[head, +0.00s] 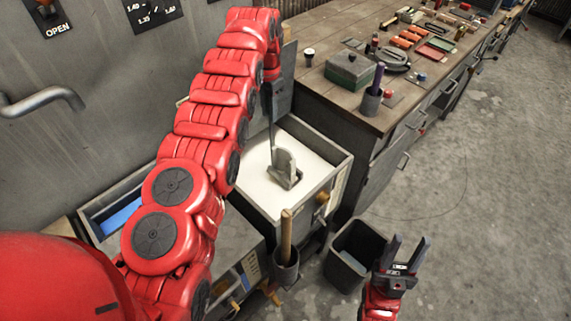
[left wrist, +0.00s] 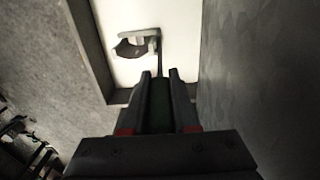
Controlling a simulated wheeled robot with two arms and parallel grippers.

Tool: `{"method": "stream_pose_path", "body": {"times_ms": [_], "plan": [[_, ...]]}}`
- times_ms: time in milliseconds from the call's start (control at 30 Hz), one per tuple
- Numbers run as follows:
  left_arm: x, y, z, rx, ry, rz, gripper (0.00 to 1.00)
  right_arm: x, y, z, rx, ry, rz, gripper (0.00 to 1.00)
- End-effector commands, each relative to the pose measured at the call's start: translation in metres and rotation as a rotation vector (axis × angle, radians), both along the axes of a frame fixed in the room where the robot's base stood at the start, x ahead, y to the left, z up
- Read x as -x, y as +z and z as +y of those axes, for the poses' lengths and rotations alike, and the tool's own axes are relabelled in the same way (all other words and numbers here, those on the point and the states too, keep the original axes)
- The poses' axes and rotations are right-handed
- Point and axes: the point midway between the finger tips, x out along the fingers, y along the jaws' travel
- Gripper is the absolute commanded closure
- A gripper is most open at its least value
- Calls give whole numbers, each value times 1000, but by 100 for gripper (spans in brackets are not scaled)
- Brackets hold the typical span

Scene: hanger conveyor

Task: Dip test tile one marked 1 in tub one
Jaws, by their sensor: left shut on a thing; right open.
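The tub (head: 337,163) in the middle of the head view holds a white surface like liquid. My left gripper (head: 268,88) is above its back left part, shut on a thin dark rod (head: 272,122) that hangs down. A grey, angular piece (head: 284,162), perhaps the test tile, is at the rod's lower end, inside the tub's outline. It also shows in the left wrist view (left wrist: 138,42), ahead of my left gripper (left wrist: 160,76). No number is readable on it, and I cannot tell how deep it sits. My right gripper (head: 408,246) is open and empty at lower right.
A workbench (head: 322,90) with tools and a green box (head: 350,70) stands behind and right. A wooden handle (head: 286,235) stands in a holder before the tub. A dark bin (head: 338,262) is on the floor. A blue-filled tub (head: 122,217) is at left.

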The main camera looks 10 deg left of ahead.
Motion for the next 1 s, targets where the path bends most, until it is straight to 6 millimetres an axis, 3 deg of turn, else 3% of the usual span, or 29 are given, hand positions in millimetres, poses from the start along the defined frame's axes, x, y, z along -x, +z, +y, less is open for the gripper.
{"method": "stream_pose_path", "body": {"times_ms": [1000], "plan": [[-1,111,0,0,0,-2,100,0,109,0,0,0,0,56]]}}
